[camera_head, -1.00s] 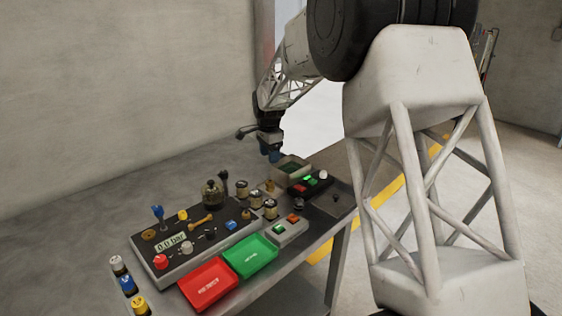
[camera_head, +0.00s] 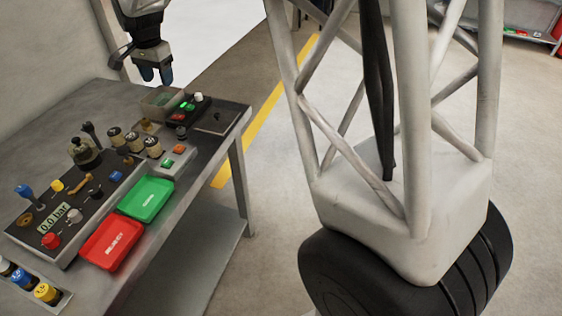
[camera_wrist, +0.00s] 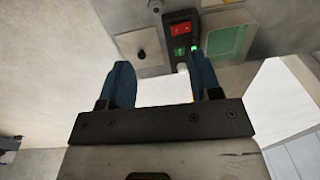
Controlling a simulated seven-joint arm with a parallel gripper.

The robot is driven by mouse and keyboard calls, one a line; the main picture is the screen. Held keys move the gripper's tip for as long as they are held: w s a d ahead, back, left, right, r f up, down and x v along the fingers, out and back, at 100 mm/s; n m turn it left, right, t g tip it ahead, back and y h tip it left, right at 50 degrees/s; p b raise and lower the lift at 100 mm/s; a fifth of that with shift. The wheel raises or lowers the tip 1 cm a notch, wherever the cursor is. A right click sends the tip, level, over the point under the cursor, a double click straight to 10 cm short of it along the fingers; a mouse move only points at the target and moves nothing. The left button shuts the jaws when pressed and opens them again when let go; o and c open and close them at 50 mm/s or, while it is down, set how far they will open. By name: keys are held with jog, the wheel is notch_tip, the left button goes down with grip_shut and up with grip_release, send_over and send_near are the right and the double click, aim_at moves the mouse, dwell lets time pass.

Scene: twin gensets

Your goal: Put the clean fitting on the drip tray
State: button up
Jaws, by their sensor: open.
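My gripper (camera_head: 154,76) hangs above the far end of the bench, fingers pointing down. Its two blue fingers are apart with nothing between them, as the wrist view (camera_wrist: 160,75) also shows. Below it stands an open grey box with a green inside (camera_head: 147,106). A small brass-coloured piece (camera_head: 150,127) sits on a tan pad nearby. A flat grey plate with a small dark knob or hole (camera_head: 226,117) lies at the bench's right end; it also shows in the wrist view (camera_wrist: 127,46). I cannot tell which piece is the clean fitting, nor which surface is the drip tray.
A black button box (camera_head: 188,108) stands beside the grey box. Several capped jars (camera_head: 133,142) stand left of it. A green tray (camera_head: 146,198) and a red tray (camera_head: 111,243) lie along the front edge, beside a crowded control panel (camera_head: 70,235).

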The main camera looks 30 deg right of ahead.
jog(key=s+d+r+n, duration=0.1)
jog(key=s+d+r, duration=0.15)
jog(key=s, duration=0.35)
jog(key=s+d+r+n, duration=0.1)
jog(key=s+d+r, duration=0.15)
jog(key=s, duration=0.25)
jog(key=s+d+f+n, duration=0.1)
jog(key=s+d+n, duration=0.1)
jog(key=s, duration=0.9)
jog(key=s+d+f+n+t, duration=0.1)
jog(key=s+d, duration=0.4)
jog(key=s, duration=0.6)
jog(key=s+d+f+n+t, duration=0.1)
jog(key=s+d+f+n, duration=0.2)
jog(key=s, duration=0.8)
jog(key=shift+d+n, duration=0.2)
jog(key=shift+n, duration=0.3)
